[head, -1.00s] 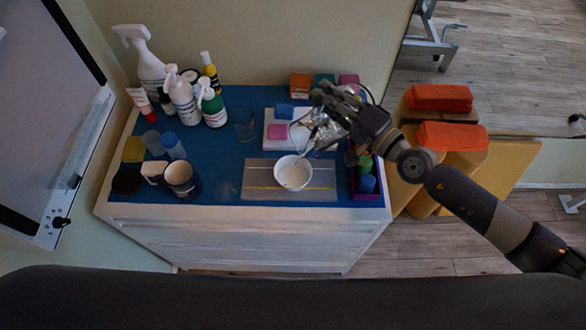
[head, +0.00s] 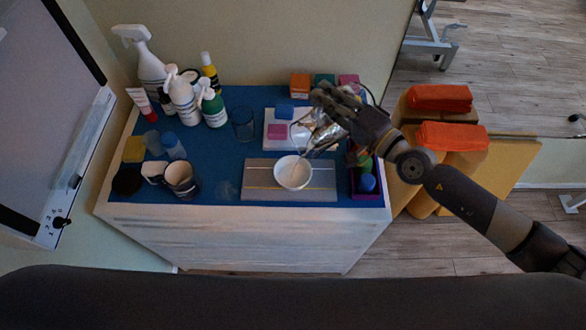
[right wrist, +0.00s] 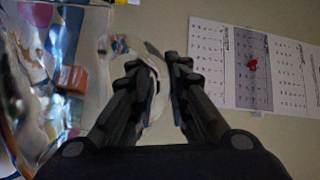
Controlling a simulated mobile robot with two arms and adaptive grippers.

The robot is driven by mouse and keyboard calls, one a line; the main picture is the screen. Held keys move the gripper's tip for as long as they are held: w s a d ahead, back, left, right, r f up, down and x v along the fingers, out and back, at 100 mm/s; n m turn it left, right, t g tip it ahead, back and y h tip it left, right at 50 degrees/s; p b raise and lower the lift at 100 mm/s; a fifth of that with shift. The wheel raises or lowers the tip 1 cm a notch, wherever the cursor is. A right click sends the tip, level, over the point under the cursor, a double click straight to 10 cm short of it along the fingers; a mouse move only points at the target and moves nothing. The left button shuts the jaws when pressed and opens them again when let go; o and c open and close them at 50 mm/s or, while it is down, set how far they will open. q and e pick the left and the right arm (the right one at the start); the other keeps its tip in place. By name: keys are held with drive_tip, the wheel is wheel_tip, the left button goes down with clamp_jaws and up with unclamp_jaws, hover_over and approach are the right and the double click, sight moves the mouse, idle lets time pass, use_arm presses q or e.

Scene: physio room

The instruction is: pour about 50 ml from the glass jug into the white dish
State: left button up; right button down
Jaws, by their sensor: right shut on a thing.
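The white dish (head: 294,174) stands upright on a grey mat with thin lines (head: 262,190) at the front of the blue table top. My right gripper (head: 322,108) is shut on the glass jug (head: 307,134), which is tilted with its mouth low over the dish. A thin pale streak runs between jug and dish. The level inside the dish is hard to read. In the right wrist view, my fingers (right wrist: 168,82) close around the handle of the jug (right wrist: 60,80), whose clear body fills the left. My left gripper is not in view.
A white tray with pink and blue blocks (head: 270,140) lies behind the dish. A purple bin (head: 368,198) with colored balls stands close right. Several bottles (head: 185,100), cups (head: 181,178) and a clear glass (head: 243,124) occupy the left. Orange towels (head: 452,137) lie beyond the table.

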sight(340, 87)
drive_tip(key=shift+r, duration=0.25)
drive_tip(key=shift+w+d, duration=0.15)
drive_tip(key=shift+w, duration=0.05)
drive_tip(key=w+d+r+m, duration=0.2)
drive_tip(key=w, duration=0.1)
drive_tip(key=shift+d+r+m+b, duration=0.1)
drive_tip(key=shift+d+m+b, duration=0.2)
drive_tip(key=shift+d+b, duration=0.1)
drive_tip(key=shift+w+d+r, duration=0.2)
drive_tip(key=shift+r, duration=0.1)
drive_tip(key=shift+w+d+f+m+b, duration=0.1)
drive_tip(key=shift+w+d+m+b, duration=0.2)
drive_tip(key=shift+m+b, duration=0.15)
drive_tip(key=shift+w, duration=0.1)
idle(0.7)
